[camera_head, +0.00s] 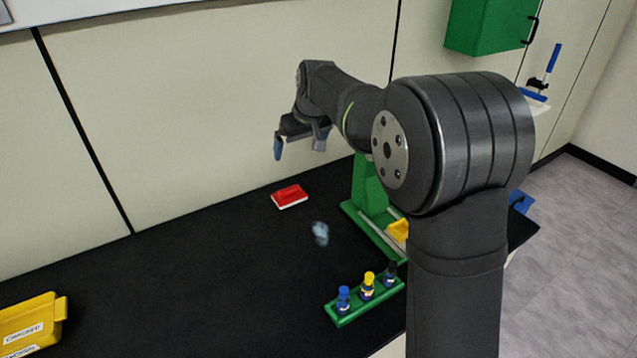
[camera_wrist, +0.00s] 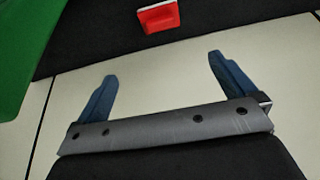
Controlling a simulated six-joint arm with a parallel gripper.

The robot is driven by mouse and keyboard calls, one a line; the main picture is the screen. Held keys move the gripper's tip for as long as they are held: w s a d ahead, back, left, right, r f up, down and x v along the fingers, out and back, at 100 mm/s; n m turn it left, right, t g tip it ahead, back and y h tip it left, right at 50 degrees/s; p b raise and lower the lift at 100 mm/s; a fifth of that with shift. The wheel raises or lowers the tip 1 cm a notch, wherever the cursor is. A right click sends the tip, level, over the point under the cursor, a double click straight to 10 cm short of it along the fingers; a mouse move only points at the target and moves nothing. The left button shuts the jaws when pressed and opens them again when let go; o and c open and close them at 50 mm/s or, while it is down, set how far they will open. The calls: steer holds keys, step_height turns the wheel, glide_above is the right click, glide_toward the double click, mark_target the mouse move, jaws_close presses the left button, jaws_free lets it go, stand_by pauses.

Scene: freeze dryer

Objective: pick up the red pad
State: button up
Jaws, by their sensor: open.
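The red pad (camera_head: 289,196) is a small block with a red top and a pale lower edge. It lies on the black table top near the wall. It also shows in the wrist view at the top (camera_wrist: 158,17), beyond the fingertips. My gripper (camera_head: 300,145) is in the air above the pad, apart from it. In the wrist view, its two blue fingers (camera_wrist: 163,65) are spread wide with nothing between them.
A green stand (camera_head: 369,190) is right of the pad. A green rack (camera_head: 365,303) with several capped bottles stands nearer. A yellow bin (camera_head: 30,322) is at the lower left. A bluish blurred patch (camera_head: 320,233) lies near the pad. The table's left middle is clear.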

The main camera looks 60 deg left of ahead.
mark_target(289, 189)
steer(key=x, duration=2.2)
steer(key=shift+s+f, duration=0.1)
steer(key=shift+f, duration=0.2)
steer(key=shift+c, duration=0.4)
steer(key=c, duration=0.7)
